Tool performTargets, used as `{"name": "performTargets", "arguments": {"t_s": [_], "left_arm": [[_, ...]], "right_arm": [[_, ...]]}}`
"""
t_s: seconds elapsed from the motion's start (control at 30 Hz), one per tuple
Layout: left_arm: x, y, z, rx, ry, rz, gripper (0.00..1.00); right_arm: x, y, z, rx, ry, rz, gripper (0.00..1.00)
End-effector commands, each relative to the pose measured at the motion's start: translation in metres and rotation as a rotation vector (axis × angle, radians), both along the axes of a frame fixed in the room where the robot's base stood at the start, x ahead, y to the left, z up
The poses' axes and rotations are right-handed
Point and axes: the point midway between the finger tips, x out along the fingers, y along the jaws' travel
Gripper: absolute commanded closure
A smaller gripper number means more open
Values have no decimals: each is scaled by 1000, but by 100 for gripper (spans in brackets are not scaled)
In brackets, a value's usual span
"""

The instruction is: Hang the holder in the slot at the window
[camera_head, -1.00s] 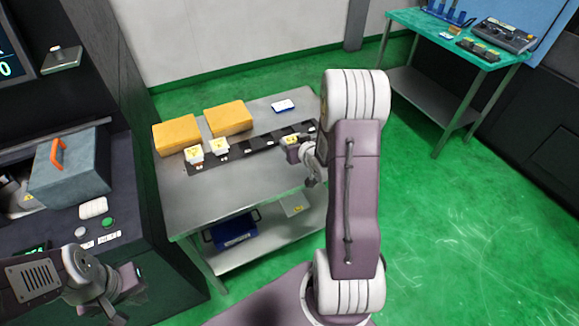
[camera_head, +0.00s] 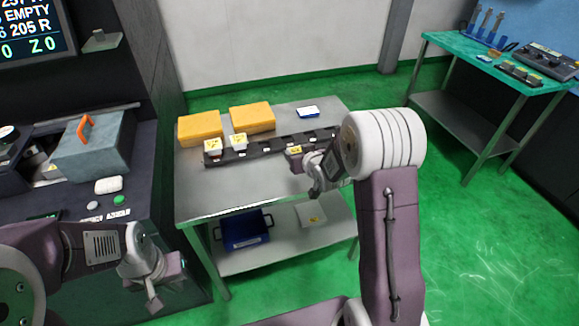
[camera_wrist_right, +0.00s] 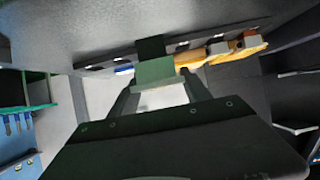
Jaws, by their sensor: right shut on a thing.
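The holder (camera_head: 293,150) has a pale top with a yellow label and is in my right gripper (camera_head: 301,163), at the near edge of a black slotted rack (camera_head: 265,146) on the steel table. In the right wrist view, the fingers (camera_wrist_right: 160,90) are closed on a dark green-grey block, the holder (camera_wrist_right: 155,72). A small gap to the rack cannot be ruled out. My left gripper (camera_head: 156,284) is empty low at the left, in front of the machine; its jaw gap is unclear. I cannot tell which slot is the one at the window.
Two similar holders (camera_head: 238,142) sit at the rack's left end. Yellow blocks (camera_head: 200,130) lie behind them on the table (camera_head: 240,188). The machine (camera_head: 70,195) with a grey box (camera_head: 95,145) stands at left. A green bench (camera_head: 470,55) stands at back right.

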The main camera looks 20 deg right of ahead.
Motion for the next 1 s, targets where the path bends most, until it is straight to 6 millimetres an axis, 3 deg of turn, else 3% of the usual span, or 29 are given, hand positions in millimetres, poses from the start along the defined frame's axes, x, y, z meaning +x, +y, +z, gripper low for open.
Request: {"name": "performTargets", "arguments": {"t_s": [0.1, 0.23, 0.37, 0.6, 1.0], "left_arm": [[0, 0, -1, 0, 0, 0, 100], [0, 0, -1, 0, 0, 0, 100], [0, 0, -2, 0, 0, 0, 100], [0, 0, -5, 0, 0, 0, 100], [0, 0, -10, 0, 0, 0, 100]], "right_arm": [[22, 15, -16, 0, 0, 2, 100], [34, 22, -23, 0, -2, -1, 100], [36, 23, -26, 0, -2, -1, 100], [35, 23, -63, 0, -1, -1, 100], [35, 23, -69, 1, -3, -1, 100]]}}
